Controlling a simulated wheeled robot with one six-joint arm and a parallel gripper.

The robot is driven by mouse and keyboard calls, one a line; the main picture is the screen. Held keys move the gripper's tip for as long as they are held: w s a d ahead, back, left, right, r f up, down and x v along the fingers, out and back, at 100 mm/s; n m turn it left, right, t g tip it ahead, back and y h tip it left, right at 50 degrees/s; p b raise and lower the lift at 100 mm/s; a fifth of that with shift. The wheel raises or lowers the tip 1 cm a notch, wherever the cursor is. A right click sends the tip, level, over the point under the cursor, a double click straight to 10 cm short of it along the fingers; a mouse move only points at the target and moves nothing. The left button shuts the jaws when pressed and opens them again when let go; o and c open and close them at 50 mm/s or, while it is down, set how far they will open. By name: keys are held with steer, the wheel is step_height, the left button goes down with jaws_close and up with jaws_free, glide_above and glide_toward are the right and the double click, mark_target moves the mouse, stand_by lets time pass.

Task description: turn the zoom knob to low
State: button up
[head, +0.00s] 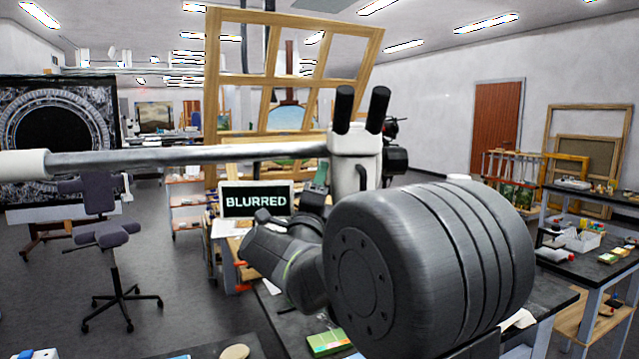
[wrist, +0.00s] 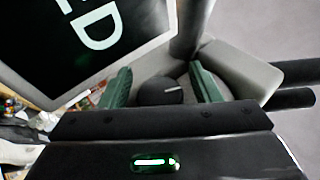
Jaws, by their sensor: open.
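The microscope (head: 355,158) has a white head with two black eyepieces on a long horizontal boom. In the wrist view its pale grey body (wrist: 235,75) lies beyond my gripper (wrist: 160,80). A dark round knob (wrist: 158,92) shows between the two green fingers, with a finger on each side. The fingers are apart, and I cannot tell whether either touches the knob. A small pale mark shows at the knob's right; its setting is not readable. A screen (head: 256,201) reads "BLURRED"; its corner (wrist: 85,40) also shows in the wrist view. In the head view my arm hides the knob.
The boom (head: 190,155) crosses the head view from the left at microscope height. A wooden easel frame (head: 290,70) stands behind. A stool (head: 110,250) is on the left floor. A side table (head: 600,270) with small items stands at right.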

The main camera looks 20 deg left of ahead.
steer(key=c, duration=1)
